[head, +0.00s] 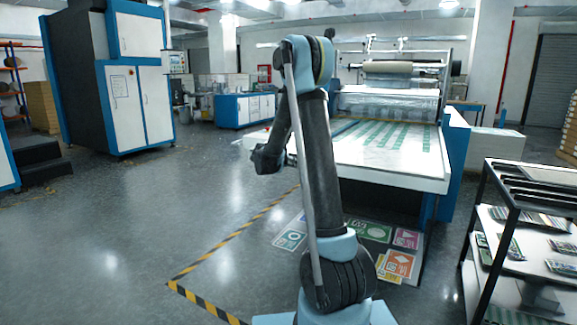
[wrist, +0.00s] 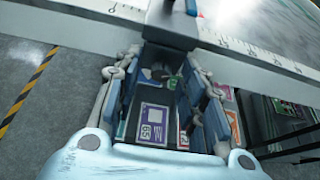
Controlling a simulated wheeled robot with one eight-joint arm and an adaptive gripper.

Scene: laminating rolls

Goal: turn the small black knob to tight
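My gripper (wrist: 163,66) is open in the wrist view, its two fingers apart on either side of a dark block (wrist: 172,28) that sits across a white ruled bar (wrist: 245,50). A small dark rounded shape (wrist: 162,72) shows between the fingertips below the block. It may be the small black knob, but it is too small and shaded to be sure, and I cannot tell whether the fingers touch it. In the head view my gripper (head: 268,160) is at the left of my upright arm, near the front left of the laminator's white table (head: 385,172). The knob is not discernible there.
Several coloured printed sheets (head: 372,231) lie low in front of the laminator. A black-framed shelf rack (head: 512,215) stands at the right. Yellow-black floor tape (head: 205,302) runs at the left front. Open grey floor lies left of my arm.

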